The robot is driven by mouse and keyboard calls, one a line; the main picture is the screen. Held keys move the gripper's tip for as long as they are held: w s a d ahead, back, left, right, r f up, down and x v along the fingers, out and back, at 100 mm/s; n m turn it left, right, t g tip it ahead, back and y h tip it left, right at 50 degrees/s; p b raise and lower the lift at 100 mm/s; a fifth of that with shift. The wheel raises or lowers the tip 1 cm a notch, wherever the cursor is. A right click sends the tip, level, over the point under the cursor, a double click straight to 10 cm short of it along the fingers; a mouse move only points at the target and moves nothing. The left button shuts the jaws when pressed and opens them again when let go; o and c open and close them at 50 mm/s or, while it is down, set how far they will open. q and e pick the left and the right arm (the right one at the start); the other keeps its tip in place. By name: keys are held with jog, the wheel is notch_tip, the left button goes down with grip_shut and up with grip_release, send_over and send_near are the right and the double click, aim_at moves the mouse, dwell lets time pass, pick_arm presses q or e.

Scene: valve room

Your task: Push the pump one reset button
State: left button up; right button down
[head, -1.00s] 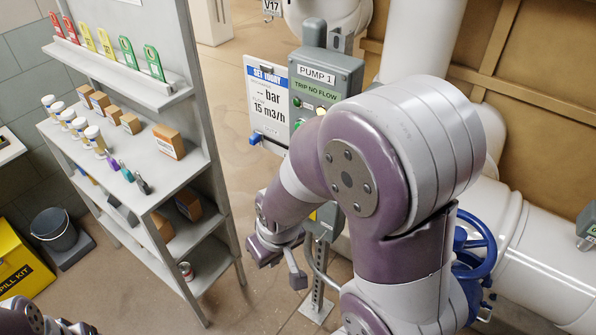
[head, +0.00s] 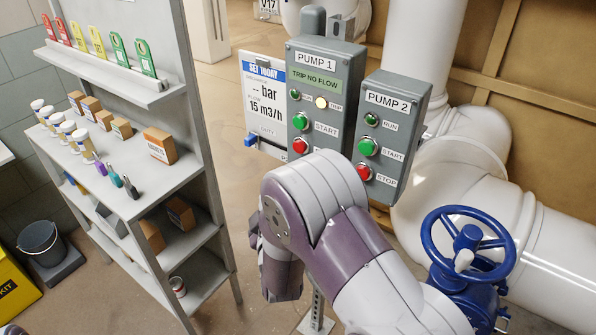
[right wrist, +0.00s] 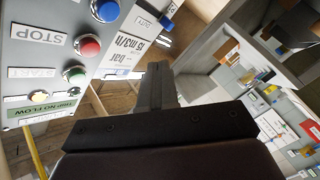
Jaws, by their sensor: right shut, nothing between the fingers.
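The grey PUMP 1 box (head: 345,75) stands upright in the head view with a TRIP NO FLOW strip, a lit yellowish TRIP lamp (head: 321,102), a green START button (head: 300,121) and a red button (head: 300,146). My right arm covers its lower part. In the right wrist view the box is turned over, showing the red STOP button (right wrist: 88,46) and, beyond it, a blue button (right wrist: 105,10) whose label I cannot read. My right gripper (right wrist: 156,68) is shut and empty, to the right of the buttons and apart from them in that picture. The head view hides its fingertips.
The PUMP 2 box (head: 412,88) stands just right of PUMP 1. A SET TODAY board (head: 265,100) hangs at its left. A blue handwheel (head: 505,240) and white pipes are at the right. A grey shelf unit (head: 190,185) with bottles, boxes and tags stands left.

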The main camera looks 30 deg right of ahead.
jog(key=w+d, duration=0.3)
jog(key=d, duration=0.4)
jog(key=shift+d+b, duration=0.35)
jog(key=shift+b, duration=0.1)
jog(key=shift+w+d, duration=0.15)
dwell(1.5)
jog(key=shift+w+d, duration=0.15)
jog(key=shift+d, duration=0.1)
jog(key=shift+w+d+b, duration=0.15)
jog(key=shift+d+b, duration=0.15)
jog(key=shift+d, duration=0.1)
dwell(0.7)
jog(key=shift+a, duration=0.15)
jog(key=shift+s+a, duration=0.35)
jog(key=shift+a, duration=0.3)
jog(key=a, duration=0.1)
jog(key=s+a, duration=0.1)
jog(key=a, duration=0.1)
jog(key=s+a, duration=0.1)
jog(key=shift+a, duration=0.3)
